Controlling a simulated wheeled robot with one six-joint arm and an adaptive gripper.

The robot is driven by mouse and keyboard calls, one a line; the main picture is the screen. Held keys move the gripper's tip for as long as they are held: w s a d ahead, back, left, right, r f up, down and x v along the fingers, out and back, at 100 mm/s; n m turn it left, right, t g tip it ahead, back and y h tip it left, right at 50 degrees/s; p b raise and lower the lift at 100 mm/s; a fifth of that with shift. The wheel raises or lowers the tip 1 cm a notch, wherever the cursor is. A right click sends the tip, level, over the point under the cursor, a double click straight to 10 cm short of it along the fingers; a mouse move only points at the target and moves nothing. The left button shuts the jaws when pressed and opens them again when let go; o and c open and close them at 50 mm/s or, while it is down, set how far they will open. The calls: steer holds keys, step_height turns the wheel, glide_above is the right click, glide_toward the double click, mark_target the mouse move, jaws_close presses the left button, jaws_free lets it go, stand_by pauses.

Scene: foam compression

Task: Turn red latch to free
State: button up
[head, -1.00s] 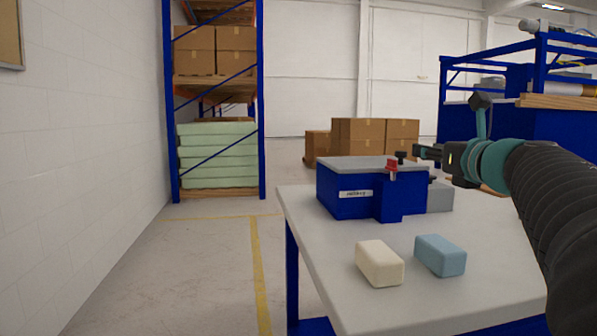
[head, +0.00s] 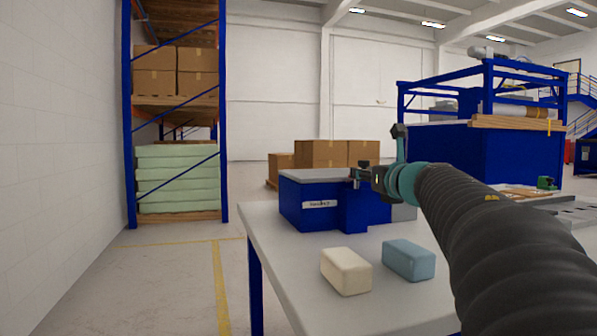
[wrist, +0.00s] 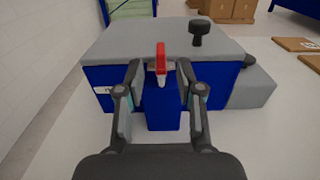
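The red latch (wrist: 160,58) stands upright at the front edge of the blue box (wrist: 164,110) with a grey lid (wrist: 140,38) in the wrist view. My gripper (wrist: 160,72) is open, with one finger on each side of the latch and a gap to it on both sides. In the head view the blue box (head: 300,210) is on the table, and my gripper (head: 357,178) is at its front right top edge. The latch is hidden there behind my gripper.
A black knob (wrist: 197,32) stands on the lid. A grey block (wrist: 252,88) adjoins the box on the right. A cream foam block (head: 346,271) and a blue foam block (head: 408,260) lie on the grey table (head: 300,262) in front of the box.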

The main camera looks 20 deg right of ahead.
steer(key=shift+w, duration=2.8)
